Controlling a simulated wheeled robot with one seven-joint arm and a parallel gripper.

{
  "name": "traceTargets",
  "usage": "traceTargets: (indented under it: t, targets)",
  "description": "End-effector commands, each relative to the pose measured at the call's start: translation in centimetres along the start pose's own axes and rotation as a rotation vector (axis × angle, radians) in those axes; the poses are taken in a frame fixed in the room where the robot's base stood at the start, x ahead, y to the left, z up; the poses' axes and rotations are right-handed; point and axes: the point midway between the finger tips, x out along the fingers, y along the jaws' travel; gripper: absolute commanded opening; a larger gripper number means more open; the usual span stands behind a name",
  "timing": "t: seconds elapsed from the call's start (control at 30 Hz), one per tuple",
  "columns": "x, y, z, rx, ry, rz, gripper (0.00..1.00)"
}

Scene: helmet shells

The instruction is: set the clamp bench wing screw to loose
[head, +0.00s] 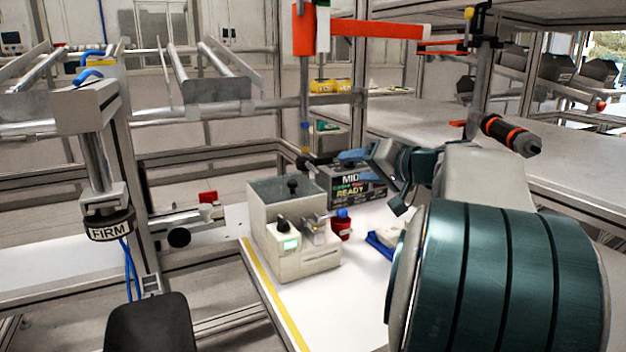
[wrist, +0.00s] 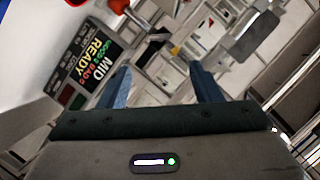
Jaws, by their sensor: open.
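I cannot pick out the clamp bench wing screw with certainty. A grey box (head: 290,235) on the white table carries a black knob (head: 283,224), a metal lever-like part (head: 315,228) and a small lit green display. Behind it stands a dark panel (head: 345,192) reading MID and READY; the panel also shows at the left of the wrist view (wrist: 88,65). My gripper (head: 369,183) is open and empty in front of the panel, right of and above the box. In the wrist view its blue fingers (wrist: 160,70) stand wide apart with nothing between them.
A red and blue item (head: 341,226) stands beside the box, and a blue-and-white item (head: 383,240) lies to its right. An orange post and beam (head: 303,35) rises behind. A black collar marked FIRM (head: 109,228) hangs on a column at left.

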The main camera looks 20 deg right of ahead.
Motion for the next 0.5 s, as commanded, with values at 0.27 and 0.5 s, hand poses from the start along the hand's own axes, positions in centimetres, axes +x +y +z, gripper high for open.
traceTargets:
  t: [0.27, 0.5]
  targets:
    - [5.0, 0.0, 0.2, 0.001, -0.005, -0.002, 0.58]
    - [10.0, 0.0, 0.2, 0.001, -0.005, -0.001, 0.58]
